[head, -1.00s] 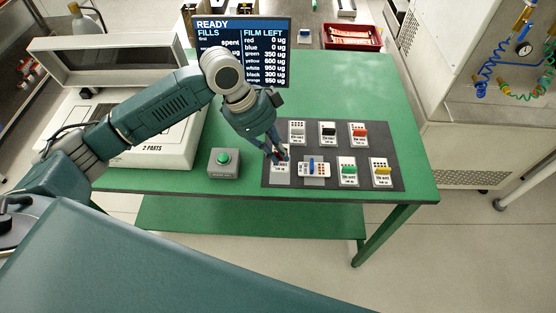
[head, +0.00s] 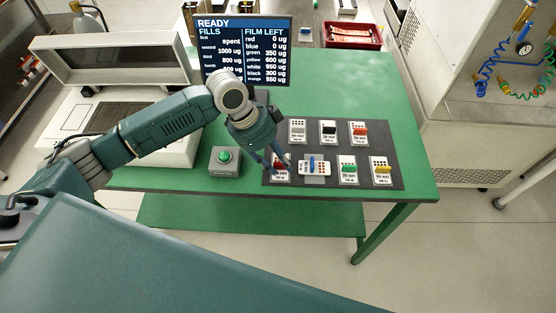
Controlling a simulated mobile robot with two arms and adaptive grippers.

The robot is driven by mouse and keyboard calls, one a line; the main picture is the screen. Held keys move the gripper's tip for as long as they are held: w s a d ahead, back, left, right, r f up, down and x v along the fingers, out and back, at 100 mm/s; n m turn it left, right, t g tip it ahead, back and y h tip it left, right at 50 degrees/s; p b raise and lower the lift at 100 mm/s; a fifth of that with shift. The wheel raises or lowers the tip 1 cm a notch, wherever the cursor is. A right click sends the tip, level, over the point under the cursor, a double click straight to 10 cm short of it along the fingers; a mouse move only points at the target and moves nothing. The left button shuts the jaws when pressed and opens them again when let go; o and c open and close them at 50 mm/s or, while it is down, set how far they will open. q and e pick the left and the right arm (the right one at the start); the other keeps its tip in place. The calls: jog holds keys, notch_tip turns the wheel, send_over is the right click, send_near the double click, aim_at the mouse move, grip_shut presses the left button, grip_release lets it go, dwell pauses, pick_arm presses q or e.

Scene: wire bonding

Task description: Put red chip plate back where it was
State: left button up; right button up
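The red chip plate (head: 280,176) is a small white labelled plate with a red piece on it. It sits at the front left spot of the dark mat (head: 263,181), partly hidden by my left gripper. My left gripper (head: 277,163) is right above it, pointing down. Its fingers look spread apart, with the red piece showing between them. Whether a fingertip still touches the plate is too small to tell. My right gripper is not in view.
Beside it on the mat lies a blue-marked plate (head: 314,168), turned sideways. Green (head: 347,172), yellow (head: 382,173), grey (head: 297,132), black (head: 328,133) and orange (head: 359,133) plates stand around. A green-button box (head: 224,162) and a screen (head: 246,50) are nearby.

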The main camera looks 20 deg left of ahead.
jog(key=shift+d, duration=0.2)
pick_arm(q)
jog(key=shift+r, duration=0.1)
jog(key=shift+a+r, duration=0.15)
jog(key=shift+r, duration=0.15)
jog(key=b+v, duration=0.1)
jog(key=v, duration=1)
jog(key=shift+r, duration=0.25)
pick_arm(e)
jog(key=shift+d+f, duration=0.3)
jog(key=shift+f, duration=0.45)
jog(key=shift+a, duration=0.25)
